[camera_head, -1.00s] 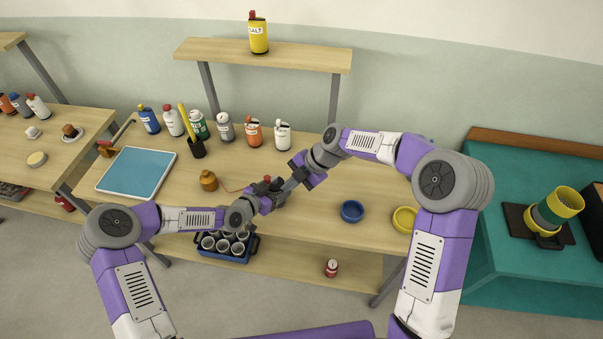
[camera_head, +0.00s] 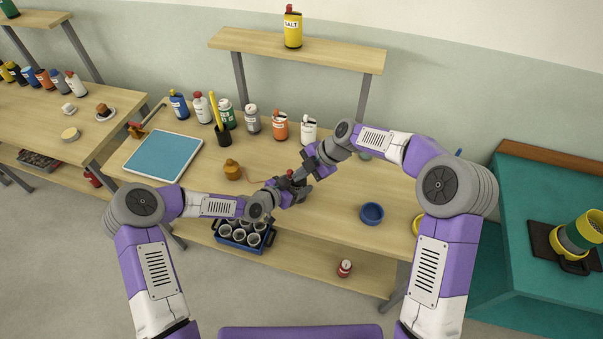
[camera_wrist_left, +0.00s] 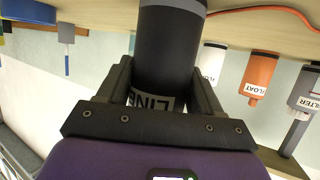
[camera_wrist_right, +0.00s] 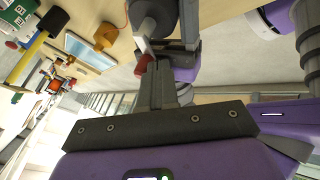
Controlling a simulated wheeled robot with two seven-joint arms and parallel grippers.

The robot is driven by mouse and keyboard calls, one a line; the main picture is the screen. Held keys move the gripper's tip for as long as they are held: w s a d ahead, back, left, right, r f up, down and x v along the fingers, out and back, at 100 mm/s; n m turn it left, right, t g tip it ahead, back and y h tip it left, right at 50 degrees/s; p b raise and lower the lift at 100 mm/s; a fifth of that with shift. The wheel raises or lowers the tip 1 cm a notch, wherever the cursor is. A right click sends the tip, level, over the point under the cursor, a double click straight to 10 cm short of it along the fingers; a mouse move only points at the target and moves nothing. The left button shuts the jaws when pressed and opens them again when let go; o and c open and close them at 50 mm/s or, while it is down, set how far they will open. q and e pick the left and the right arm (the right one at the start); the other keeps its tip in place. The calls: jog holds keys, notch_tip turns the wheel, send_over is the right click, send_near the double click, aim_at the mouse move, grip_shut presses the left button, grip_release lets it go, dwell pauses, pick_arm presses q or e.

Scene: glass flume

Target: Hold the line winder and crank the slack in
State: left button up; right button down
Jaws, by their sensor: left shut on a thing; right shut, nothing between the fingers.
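The line winder is a dark grey cylinder with a white LINE label (camera_wrist_left: 152,102), seen in the left wrist view. My left gripper (camera_head: 288,191) is shut around its body, with a finger on each side. A red knob (camera_wrist_right: 148,64) shows at the winder in the right wrist view, and again in the head view (camera_head: 291,173). My right gripper (camera_wrist_right: 160,75) is shut and empty, its fingertips close beside the knob; I cannot tell whether they touch it. An orange line (camera_wrist_left: 262,10) runs across the table between the winder and a brass-coloured weight (camera_head: 232,171). The grippers partly hide the winder in the head view.
Several labelled bottles (camera_head: 280,126) stand along the table's back. A blue tray (camera_head: 162,157) lies at the left, and a blue bowl (camera_head: 372,213) at the right. A blue crate of cups (camera_head: 241,236) sits on the lower shelf. The tabletop right of the grippers is mostly clear.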

aim_at(288, 172)
jog(key=shift+s+a+m+t, duration=0.1)
jog(key=shift+a+m+t, duration=0.15)
jog(key=shift+m+t, duration=0.5)
jog(key=m, duration=0.1)
jog(key=a+m+t, duration=0.1)
jog(key=shift+m+h, duration=0.35)
jog(key=shift+h, duration=0.05)
jog(key=m+t+h, duration=0.1)
jog(key=m, duration=0.1)
jog(key=a+m+t+h, duration=0.1)
jog(key=m, duration=0.2)
jog(key=shift+a+f+t, duration=0.15)
jog(key=shift+a+t, duration=0.05)
jog(key=shift+t, duration=0.05)
jog(key=shift+w+a+r+m+t+h, duration=0.1)
jog(key=shift+w+m+t+h, duration=0.2)
jog(key=shift+m, duration=0.4)
jog(key=shift+w+a+r+m+t+h, duration=0.1)
jog(key=shift+m+t+h, duration=0.2)
jog(key=shift+m+h, duration=0.3)
jog(key=w+d+m+g+h, duration=0.2)
jog(key=w+m+h, duration=0.4)
jog(key=m, duration=1.1)
jog(key=shift+w+g+h, duration=0.2)
jog(key=shift+g+h, duration=0.4)
jog(key=shift+h, duration=1)
